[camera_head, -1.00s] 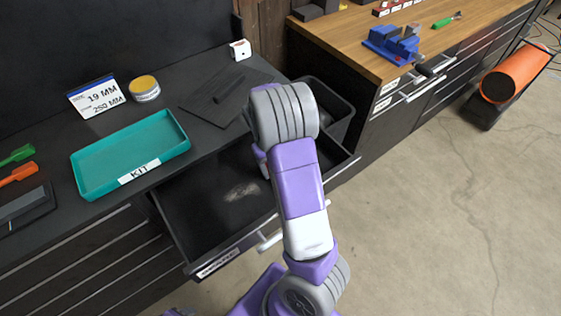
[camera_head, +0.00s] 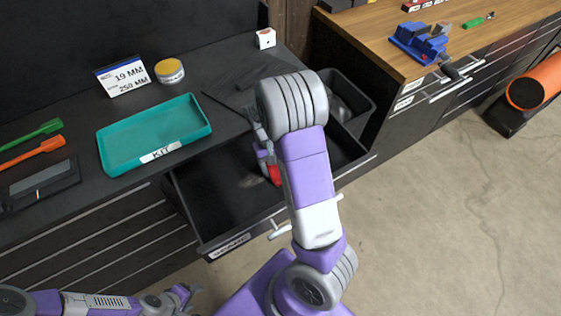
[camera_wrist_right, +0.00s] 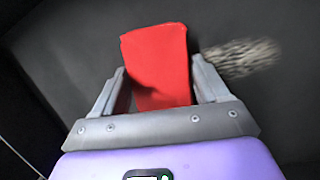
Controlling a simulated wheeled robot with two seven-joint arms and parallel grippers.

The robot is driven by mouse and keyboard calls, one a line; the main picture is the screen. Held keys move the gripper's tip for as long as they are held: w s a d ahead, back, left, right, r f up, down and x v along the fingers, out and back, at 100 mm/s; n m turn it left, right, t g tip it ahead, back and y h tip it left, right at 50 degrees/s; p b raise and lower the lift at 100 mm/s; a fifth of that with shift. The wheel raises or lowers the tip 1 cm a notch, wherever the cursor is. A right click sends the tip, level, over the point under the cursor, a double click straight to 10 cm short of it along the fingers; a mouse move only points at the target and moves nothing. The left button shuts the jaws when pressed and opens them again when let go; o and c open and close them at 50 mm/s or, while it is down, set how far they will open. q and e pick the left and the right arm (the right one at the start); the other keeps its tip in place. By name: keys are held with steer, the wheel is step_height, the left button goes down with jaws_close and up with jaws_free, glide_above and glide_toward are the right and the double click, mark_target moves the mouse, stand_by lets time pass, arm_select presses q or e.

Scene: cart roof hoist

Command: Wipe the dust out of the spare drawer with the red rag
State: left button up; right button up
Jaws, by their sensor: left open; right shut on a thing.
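The spare drawer (camera_head: 207,208) is pulled open below the black bench, with a label on its front. My right gripper (camera_wrist_right: 158,85) is shut on the red rag (camera_wrist_right: 157,60), inside the drawer. The rag also shows as a small red patch (camera_head: 274,174) beside my right arm in the head view. A pale dust patch (camera_wrist_right: 238,58) lies on the drawer floor just right of the rag in the wrist view. A little of the dust (camera_head: 250,182) shows left of the rag in the head view. My left gripper (camera_head: 187,293) is open and empty at the bottom, away from the drawer.
A teal KIT tray (camera_head: 110,160), a yellow-topped tin (camera_head: 169,70) and a size sign (camera_head: 123,76) stand on the bench. A dark bin (camera_head: 362,92) is right of my arm. A blue vise (camera_head: 418,42) sits on the wooden bench.

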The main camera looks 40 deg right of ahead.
steer(key=shift+w+a+r+p, duration=0.1)
steer(key=shift+w+a+p, duration=0.1)
steer(key=shift+a, duration=0.4)
steer(key=shift+w+a+r+p, duration=0.1)
steer(key=shift+a+p, duration=0.05)
steer(key=shift+a, duration=0.4)
steer(key=shift+w+a+f+p, duration=0.1)
steer(key=shift+w+a+p, duration=0.15)
steer(key=shift+a, duration=0.7)
steer(key=shift+w+a+f+p, duration=0.1)
steer(key=shift+w+a+p, duration=0.1)
steer(key=shift+a, duration=0.7)
steer(key=shift+w+a+p, duration=0.25)
steer(key=shift+a, duration=0.85)
steer(key=shift+w+a+p, duration=0.2)
steer(key=shift+w+a, duration=0.1)
steer(key=shift+a, duration=0.75)
steer(key=shift+w+a+p, duration=0.25)
steer(key=shift+a, duration=0.85)
steer(key=shift+r, duration=0.1)
step_height(320, 180, up, 6)
steer(key=p, duration=0.5)
step_height(320, 180, up, 3)
steer(key=p, duration=0.3)
